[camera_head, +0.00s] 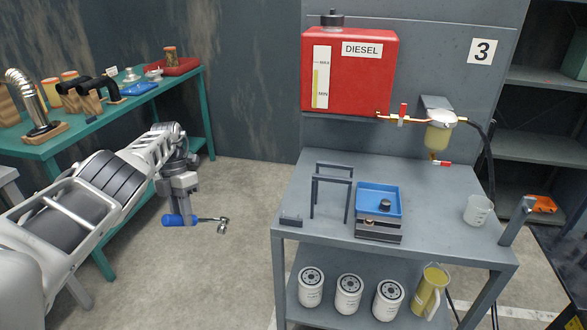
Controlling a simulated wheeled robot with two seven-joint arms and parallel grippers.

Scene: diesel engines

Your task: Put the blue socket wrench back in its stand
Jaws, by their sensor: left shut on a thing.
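The blue socket wrench (181,220) has a blue handle and a metal shaft with a socket head at its right end. My left gripper (180,208) comes in from the left, points down and is shut on the blue handle. The wrench lies roughly level in the air, left of the grey cart, with the floor behind it. A dark grey frame (333,179) with uprights and crossbars stands empty on the cart top; it looks like a stand, but I cannot tell for sure that it is the wrench's. My right gripper is not in view.
The grey cart (290,245) carries a blue tray (378,198) on a dark block and a white cup (478,210). A red diesel tank (350,75) hangs behind. Several white filters and a yellowish jug (431,290) stand on the lower shelf. A green bench (50,146) is at left.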

